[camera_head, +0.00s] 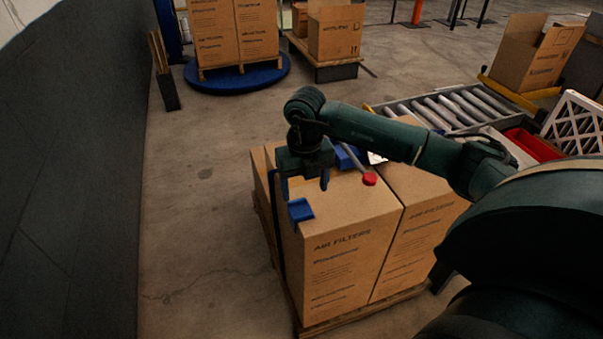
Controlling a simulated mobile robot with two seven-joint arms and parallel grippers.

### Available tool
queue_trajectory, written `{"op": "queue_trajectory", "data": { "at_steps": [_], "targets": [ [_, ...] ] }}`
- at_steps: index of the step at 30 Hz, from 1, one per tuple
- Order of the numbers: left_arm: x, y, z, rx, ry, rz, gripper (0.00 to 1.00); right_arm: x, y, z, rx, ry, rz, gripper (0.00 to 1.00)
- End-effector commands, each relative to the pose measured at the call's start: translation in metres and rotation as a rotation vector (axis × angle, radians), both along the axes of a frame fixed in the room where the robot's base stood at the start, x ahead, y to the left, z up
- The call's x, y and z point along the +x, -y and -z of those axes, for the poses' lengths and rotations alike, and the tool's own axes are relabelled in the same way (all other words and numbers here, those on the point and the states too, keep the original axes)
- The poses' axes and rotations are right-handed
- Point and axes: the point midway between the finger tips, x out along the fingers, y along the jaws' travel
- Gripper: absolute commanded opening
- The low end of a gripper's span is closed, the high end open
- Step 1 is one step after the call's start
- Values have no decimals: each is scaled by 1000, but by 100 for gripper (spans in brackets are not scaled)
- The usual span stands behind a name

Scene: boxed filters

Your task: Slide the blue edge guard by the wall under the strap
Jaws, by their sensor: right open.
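A small blue edge guard (300,211) sits at the top left edge of the front carton (345,255), on the side facing the wall. A dark strap (277,235) runs down the carton's left side; the guard appears beside it, and the exact contact cannot be told. My right gripper (304,192) points down just above and behind the guard, its two fingers apart and empty. The gripper hides part of the carton top and the strap's upper run. My left gripper is out of view.
A blue item (347,157) and a red-ended rod (369,178) are on the carton tops. The cartons stand on a wooden pallet (365,313). A dark wall (70,180) is at left, with bare floor between. A roller conveyor (450,107) is behind right.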

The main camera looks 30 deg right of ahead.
Motion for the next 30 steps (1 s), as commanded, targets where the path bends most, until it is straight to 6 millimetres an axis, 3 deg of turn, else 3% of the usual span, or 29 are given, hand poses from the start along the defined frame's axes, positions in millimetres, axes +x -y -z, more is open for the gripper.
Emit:
{"op": "queue_trajectory", "data": {
  "at_steps": [6,12,18,26,30],
  "targets": [
    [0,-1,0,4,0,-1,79,-1,-1,45,2,-5,-1,70],
    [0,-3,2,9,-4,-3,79,0,-1,74,3,-1,-2,70],
    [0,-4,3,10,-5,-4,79,0,-1,87,3,-1,-3,70],
    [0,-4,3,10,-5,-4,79,0,-1,89,3,0,-4,70],
    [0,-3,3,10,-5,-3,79,0,-1,88,3,0,-4,61]
  ]
}}
